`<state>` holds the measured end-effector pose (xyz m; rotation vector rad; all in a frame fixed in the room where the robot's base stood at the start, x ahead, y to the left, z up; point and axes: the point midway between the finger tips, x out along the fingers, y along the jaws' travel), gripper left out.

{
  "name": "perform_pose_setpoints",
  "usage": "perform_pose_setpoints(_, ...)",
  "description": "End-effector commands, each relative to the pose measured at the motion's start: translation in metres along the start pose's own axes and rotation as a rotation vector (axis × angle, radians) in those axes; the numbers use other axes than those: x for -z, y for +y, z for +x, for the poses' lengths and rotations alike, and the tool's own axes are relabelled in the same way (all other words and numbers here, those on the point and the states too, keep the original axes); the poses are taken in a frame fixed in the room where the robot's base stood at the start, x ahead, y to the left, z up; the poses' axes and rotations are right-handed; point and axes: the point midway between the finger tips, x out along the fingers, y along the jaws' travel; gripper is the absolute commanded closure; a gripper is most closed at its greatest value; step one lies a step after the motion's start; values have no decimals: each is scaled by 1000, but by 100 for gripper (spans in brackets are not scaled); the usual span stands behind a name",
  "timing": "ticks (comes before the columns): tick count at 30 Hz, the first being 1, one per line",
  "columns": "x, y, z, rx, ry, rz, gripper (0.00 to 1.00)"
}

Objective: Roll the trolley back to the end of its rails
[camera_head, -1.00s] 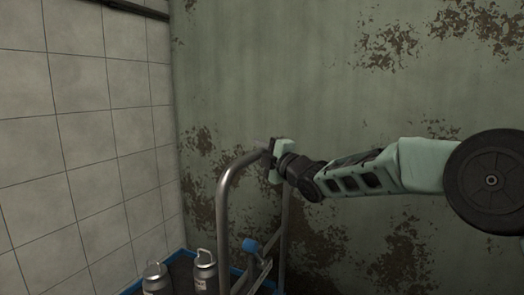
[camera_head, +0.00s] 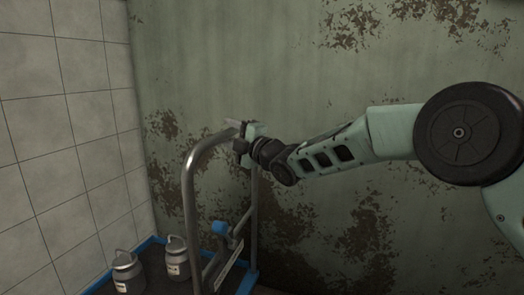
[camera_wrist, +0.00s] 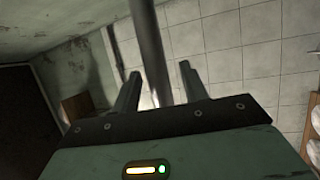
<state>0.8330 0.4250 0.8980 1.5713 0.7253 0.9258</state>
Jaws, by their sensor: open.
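The trolley is a dark platform edged in blue (camera_head: 150,246) with a tall bent metal push handle (camera_head: 188,185). It stands at the lower left of the head view, near the tiled wall. My gripper (camera_head: 238,127) is at the top of the handle, near its far bend. In the wrist view my gripper (camera_wrist: 158,88) is open, and the metal handle bar (camera_wrist: 150,50) passes between or just beyond its two fingers. I cannot tell whether the fingers touch the bar. The rails are not visible.
Two grey milk cans (camera_head: 127,271) stand on the platform. A blue-knobbed lever (camera_head: 219,228) sits by the handle. A white tiled wall (camera_head: 65,120) is on the left, and a peeling green wall (camera_head: 300,80) is behind. A brown panel (camera_wrist: 78,108) shows in the wrist view.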

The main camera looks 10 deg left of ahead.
Motion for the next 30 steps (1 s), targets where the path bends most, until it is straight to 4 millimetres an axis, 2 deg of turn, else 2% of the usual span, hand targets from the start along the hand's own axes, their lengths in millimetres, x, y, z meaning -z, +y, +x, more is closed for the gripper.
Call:
perform_pose_setpoints(18, 0, 1, -118, 1, -2, 0, 56)
perform_pose_setpoints(24, 1, 0, -142, 0, 0, 0, 56)
perform_pose_setpoints(30, 1, 0, -148, 0, 0, 0, 56)
